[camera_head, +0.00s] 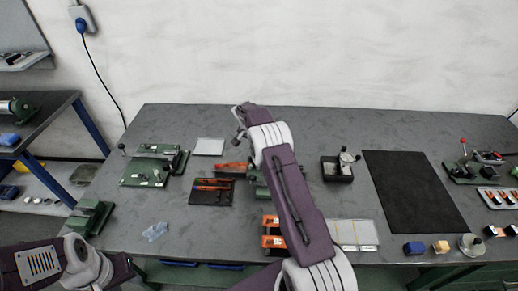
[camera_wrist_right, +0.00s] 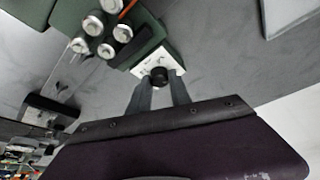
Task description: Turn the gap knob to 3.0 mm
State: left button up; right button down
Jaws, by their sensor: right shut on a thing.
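In the right wrist view, a black round knob (camera_wrist_right: 160,76) stands on a small white plate (camera_wrist_right: 146,66) at the corner of a green machine (camera_wrist_right: 68,18) with several metal rollers. My right gripper (camera_wrist_right: 161,84) has one finger on each side of the knob and is shut on it. Any scale marks on the plate are too small to read. In the head view, my right arm reaches across the middle of the table and hides most of a green machine (camera_head: 258,181); the knob cannot be made out there. My left arm shows at the lower left, but its gripper is out of view.
A dark tray with orange-handled tools (camera_head: 211,197) lies left of my right arm. A black box with a gauge (camera_head: 338,170) and a black mat (camera_head: 412,190) are to the right. A green fixture (camera_head: 150,171) stands at the left.

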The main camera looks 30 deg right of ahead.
jog(key=shift+w+m+g, duration=0.1)
jog(key=shift+m+g, duration=0.3)
jog(key=shift+m, duration=0.8)
jog(key=c, duration=1.2)
grip_release()
jog(key=shift+a, duration=0.1)
jog(key=shift+r, duration=0.1)
jog(key=b+v, duration=0.1)
jog(key=v, duration=0.8)
jog(key=shift+a, duration=0.15)
